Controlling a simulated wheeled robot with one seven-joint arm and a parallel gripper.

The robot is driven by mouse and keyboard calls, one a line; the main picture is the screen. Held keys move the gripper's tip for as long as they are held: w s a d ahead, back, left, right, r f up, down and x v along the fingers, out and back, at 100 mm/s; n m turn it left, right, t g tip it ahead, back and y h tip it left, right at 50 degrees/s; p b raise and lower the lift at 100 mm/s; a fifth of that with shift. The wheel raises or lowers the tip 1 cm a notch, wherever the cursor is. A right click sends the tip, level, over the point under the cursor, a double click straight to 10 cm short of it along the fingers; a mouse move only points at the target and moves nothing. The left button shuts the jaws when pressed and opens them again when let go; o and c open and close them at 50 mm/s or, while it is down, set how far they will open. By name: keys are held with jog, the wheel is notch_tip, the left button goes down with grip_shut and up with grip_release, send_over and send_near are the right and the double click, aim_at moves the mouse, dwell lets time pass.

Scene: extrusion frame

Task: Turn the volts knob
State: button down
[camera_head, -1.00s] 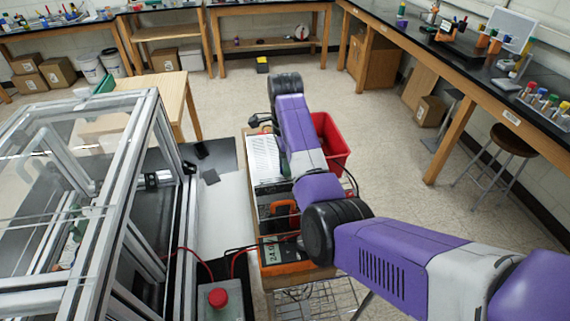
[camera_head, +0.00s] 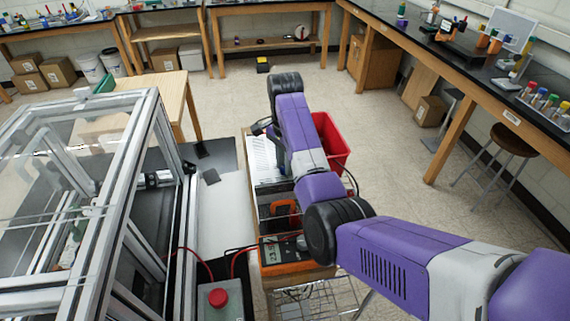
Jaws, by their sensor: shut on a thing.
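The volts knob itself is hidden from this view, behind my gripper and wrist. My gripper (camera_head: 261,127) is a small dark shape at the far end of the pale, ribbed instrument case (camera_head: 262,157). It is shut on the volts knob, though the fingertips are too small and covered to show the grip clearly. An orange multimeter (camera_head: 285,264) with a lit display lies at the near end of the same cart. Its digits are small and hard to read.
An aluminium-framed enclosure (camera_head: 140,130) stands at left. A red emergency button (camera_head: 218,298) is on a box in front. A red bin (camera_head: 332,150) stands right of the cart, partly behind my arm. Red and black leads run to the multimeter. The floor beyond is open.

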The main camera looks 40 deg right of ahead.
jog(key=n, duration=0.5)
jog(key=shift+n, duration=0.3)
jog(key=n, duration=0.4)
jog(key=shift+w+n, duration=0.1)
jog(key=shift+n, duration=0.3)
jog(key=shift+r, duration=0.1)
jog(key=c, duration=1.2)
grip_release()
jog(key=shift+o, duration=0.2)
